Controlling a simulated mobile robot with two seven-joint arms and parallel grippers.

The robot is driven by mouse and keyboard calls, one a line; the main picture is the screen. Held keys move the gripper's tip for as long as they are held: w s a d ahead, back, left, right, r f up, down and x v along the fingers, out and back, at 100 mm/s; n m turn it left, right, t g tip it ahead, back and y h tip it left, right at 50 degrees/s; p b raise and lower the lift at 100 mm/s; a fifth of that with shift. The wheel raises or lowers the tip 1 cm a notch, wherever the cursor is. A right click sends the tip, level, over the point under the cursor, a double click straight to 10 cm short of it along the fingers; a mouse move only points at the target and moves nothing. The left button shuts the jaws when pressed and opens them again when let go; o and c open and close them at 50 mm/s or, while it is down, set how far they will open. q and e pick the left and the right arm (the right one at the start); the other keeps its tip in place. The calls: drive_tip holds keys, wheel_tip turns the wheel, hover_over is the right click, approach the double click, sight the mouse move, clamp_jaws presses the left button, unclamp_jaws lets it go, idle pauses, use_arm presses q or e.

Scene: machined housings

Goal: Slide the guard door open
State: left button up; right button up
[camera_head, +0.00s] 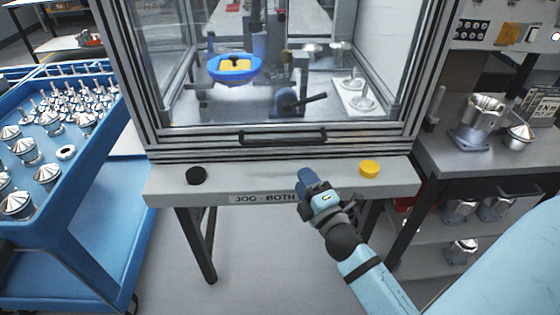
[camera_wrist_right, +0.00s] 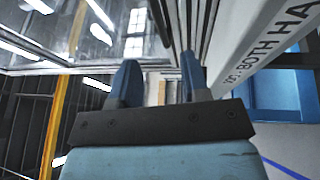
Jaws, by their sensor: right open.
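The guard door (camera_head: 280,65) is a clear panel in a grey metal frame on the front of the machine cell. It looks closed. Its dark bar handle (camera_head: 283,137) runs across the bottom of the frame. My right gripper (camera_head: 305,178) is below and slightly right of the handle, at the front edge of the ledge, apart from the handle. In the right wrist view its two blue fingers (camera_wrist_right: 157,85) are spread with nothing between them, and the frame rails and ledge lettering show beyond. My left gripper is not in view.
The ledge (camera_head: 250,180) carries a black button (camera_head: 196,175) and a yellow button (camera_head: 369,168). A blue cart (camera_head: 75,210) with metal parts stands at left. A grey bench (camera_head: 465,160) with housings stands at right. Floor below the ledge is clear.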

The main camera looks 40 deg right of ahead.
sight(279, 141)
drive_tip(key=shift+n, duration=0.3)
drive_tip(key=p+x, duration=0.1)
drive_tip(key=x, duration=1.3)
drive_tip(key=shift+r+p, duration=0.15)
drive_tip(key=shift+p, duration=0.15)
drive_tip(key=shift+a, duration=0.1)
clamp_jaws()
